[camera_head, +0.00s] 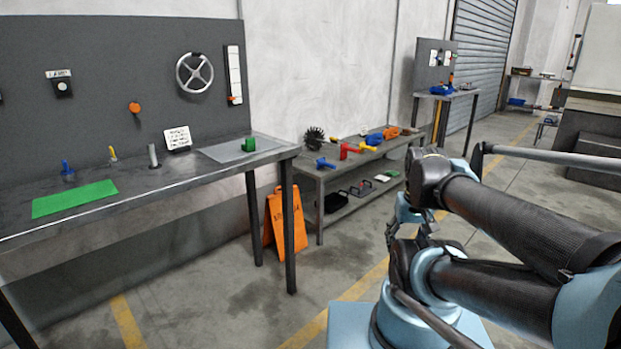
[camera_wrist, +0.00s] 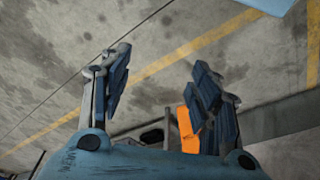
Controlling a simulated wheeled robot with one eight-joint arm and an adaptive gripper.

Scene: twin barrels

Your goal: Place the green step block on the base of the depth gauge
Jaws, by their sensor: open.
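The green step block (camera_head: 249,144) sits on a flat light grey sheet (camera_head: 222,152) at the right end of the left workbench. A white vertical scale with an orange slider (camera_head: 234,75) hangs on the dark panel above it. I cannot tell for certain whether this is the depth gauge, and no separate base shows clearly. My gripper (camera_wrist: 160,82) is open and empty, with bare floor between its fingers in the wrist view. In the head view it is well to the right of the workbench, partly hidden by my arm.
The workbench (camera_head: 150,195) also carries a green mat (camera_head: 75,199), small knobs and a white keypad (camera_head: 177,138). An orange floor sign (camera_head: 287,222) stands by its right leg. A low table (camera_head: 345,170) with coloured parts stands behind. The floor before the workbench is clear.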

